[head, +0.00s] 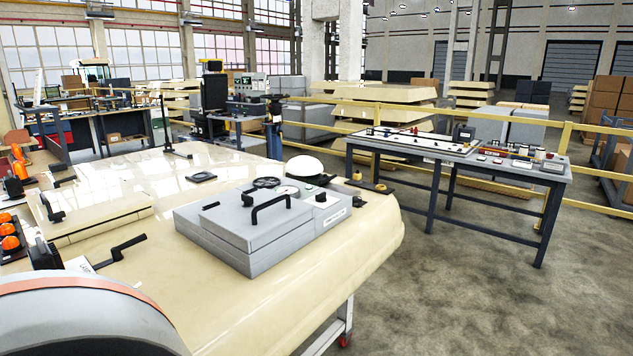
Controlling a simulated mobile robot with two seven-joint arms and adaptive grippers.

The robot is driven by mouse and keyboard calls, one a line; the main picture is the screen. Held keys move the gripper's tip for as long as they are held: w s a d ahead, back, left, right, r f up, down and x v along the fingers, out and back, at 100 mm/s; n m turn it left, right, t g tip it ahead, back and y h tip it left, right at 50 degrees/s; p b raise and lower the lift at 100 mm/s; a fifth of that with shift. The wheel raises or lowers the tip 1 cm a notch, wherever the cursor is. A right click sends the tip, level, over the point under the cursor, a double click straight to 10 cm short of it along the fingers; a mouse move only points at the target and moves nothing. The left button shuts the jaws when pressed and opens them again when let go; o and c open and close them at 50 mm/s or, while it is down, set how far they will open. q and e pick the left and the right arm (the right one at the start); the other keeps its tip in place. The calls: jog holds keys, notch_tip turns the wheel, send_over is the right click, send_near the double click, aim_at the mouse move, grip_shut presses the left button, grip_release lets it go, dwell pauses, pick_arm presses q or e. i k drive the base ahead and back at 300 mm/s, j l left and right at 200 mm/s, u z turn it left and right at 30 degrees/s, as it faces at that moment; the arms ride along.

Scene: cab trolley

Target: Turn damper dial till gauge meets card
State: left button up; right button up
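A grey box (258,232) with a black bar handle (270,207) on its lid sits on the cream trolley top (330,285). Behind the lid are a black spoked handwheel (266,183) and a small round pale gauge (287,190). A black knob (321,197) is on the white panel to their right. I cannot tell which of these is the damper dial. The gauge's needle is too small to read. A white card (80,265) with dark lettering, partly hidden, lies at the left; a white label (335,217) is on the box front. Neither gripper is in view.
A white dome (304,166) stands behind the box. Black levers (120,250) rise from the trolley top at left. A large grey rounded body (80,320) with an orange band fills the lower left. A blue-grey table (470,165) with instruments stands right; the floor before it is clear.

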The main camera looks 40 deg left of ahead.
aim_at(320, 198)
jog(key=i+z, duration=0.2)
jog(key=i, duration=0.55)
jog(key=i+j+z, duration=0.15)
jog(key=i, duration=0.55)
jog(key=i+l+u, duration=0.2)
jog(key=i, duration=0.35)
jog(key=i+l+u, duration=0.25)
jog(key=i, duration=0.3)
jog(key=j+u, duration=0.1)
jog(key=u, duration=1.5)
